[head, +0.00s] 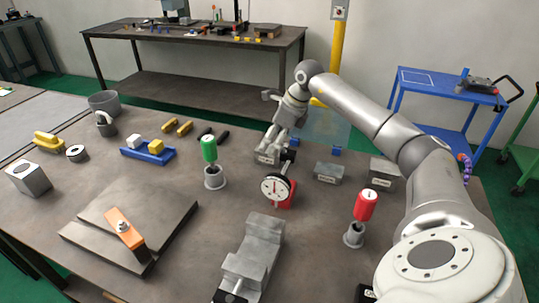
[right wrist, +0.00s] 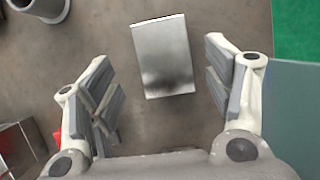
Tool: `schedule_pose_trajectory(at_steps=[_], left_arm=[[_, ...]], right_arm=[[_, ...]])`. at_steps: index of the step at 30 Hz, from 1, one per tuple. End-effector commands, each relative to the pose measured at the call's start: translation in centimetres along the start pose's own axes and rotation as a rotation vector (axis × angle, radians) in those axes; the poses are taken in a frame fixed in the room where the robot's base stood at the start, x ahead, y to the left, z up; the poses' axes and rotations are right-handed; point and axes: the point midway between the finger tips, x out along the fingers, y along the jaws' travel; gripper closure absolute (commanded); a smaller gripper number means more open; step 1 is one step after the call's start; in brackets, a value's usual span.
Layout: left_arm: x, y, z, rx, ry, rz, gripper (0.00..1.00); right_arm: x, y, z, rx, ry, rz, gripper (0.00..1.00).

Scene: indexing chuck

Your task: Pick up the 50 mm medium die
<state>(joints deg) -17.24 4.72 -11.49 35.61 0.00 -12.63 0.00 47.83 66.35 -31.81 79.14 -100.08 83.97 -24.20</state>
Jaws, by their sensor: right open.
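A plain grey metal block (right wrist: 163,55) lies on the table below my right gripper (right wrist: 163,88) in the right wrist view. The open fingers stand on either side of it with gaps, not touching it. In the head view my right gripper (head: 272,153) points down behind the dial gauge and hides most of that spot. Two more grey blocks, a smaller one (head: 329,173) and a larger one (head: 384,173), stand to its right. I cannot read any size marking, so which block is the 50 mm die is unclear. My left gripper is out of view.
The dial gauge (head: 275,188) with a red base stands close in front of the gripper. A green-handled tool (head: 209,150) in a cup is to the left, a red-handled one (head: 366,205) to the right. A clear bluish panel (head: 328,126) stands behind.

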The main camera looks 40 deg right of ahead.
Motion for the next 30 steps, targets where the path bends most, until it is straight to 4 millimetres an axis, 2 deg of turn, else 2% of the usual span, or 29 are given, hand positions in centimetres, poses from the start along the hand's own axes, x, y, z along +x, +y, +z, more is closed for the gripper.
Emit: schedule_pose_trajectory(at_steps=[12,21,30], left_arm=[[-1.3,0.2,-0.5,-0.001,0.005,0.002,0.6],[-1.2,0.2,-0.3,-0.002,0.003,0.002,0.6],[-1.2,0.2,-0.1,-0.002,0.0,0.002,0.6]], right_arm=[[4.9,-0.4,-0.4,0.001,0.0,0.002,0.26],[5.4,-0.5,-0.4,0.0,0.0,-0.001,0.27],[5.3,-0.5,-0.4,0.0,0.0,-0.001,0.66]])
